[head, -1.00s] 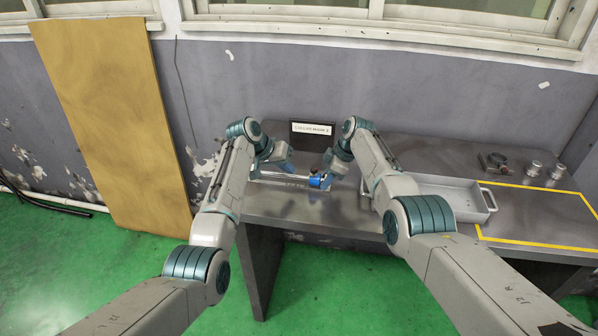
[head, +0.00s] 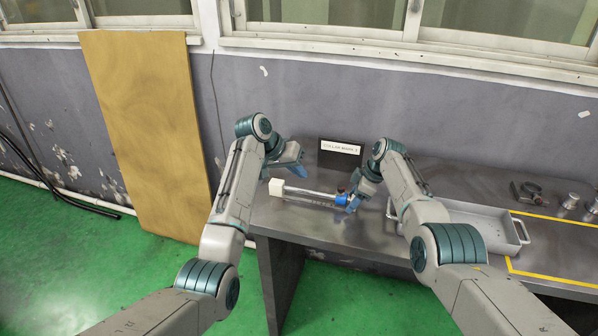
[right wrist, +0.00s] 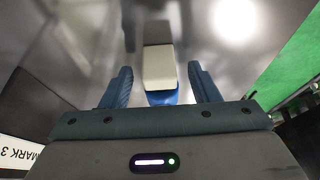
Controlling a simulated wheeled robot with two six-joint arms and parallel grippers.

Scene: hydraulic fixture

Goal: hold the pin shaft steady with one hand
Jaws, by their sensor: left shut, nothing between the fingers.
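The pin shaft (head: 312,193) is a shiny metal rod lying horizontally low over the grey table. A cream block (head: 277,187) is at its left end and a blue collar-like part (head: 343,199) at its right end. My left gripper (head: 297,172) is shut and empty, above and behind the shaft, clear of it. My right gripper (head: 353,204) is at the blue part. In the right wrist view its fingers (right wrist: 160,88) stand apart, with a cream block (right wrist: 158,68) and a blue part (right wrist: 162,97) seen between them and gaps either side. Contact is not visible.
A sign (head: 340,147) reading collar mark 3 stands behind the shaft. A grey tray (head: 480,217) lies right of my right arm. A dark clamp-like part (head: 527,192) and metal cylinders (head: 571,201) are farther right, by yellow tape (head: 550,277).

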